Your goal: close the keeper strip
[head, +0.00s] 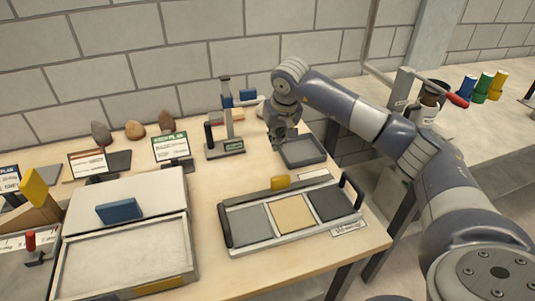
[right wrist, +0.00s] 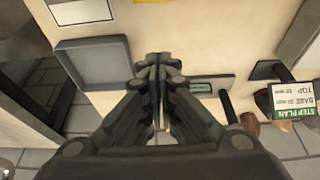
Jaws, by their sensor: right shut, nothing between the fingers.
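A framed tray (head: 236,246) with three panels, grey, tan and dark grey, lies on the bench in the head view. I cannot tell for sure which part is the keeper strip; a narrow rail (head: 250,196) runs along the back by the tab. My right gripper (head: 279,143) is shut and empty, pointing down behind the tray, near the shallow grey dish. In the right wrist view its fingertips (right wrist: 158,62) are together. My left gripper is not in view.
The shallow grey dish (head: 303,150) is just right of the gripper. A post stand (head: 225,147) with a green label is to its left. Bare bench lies between stand and tray.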

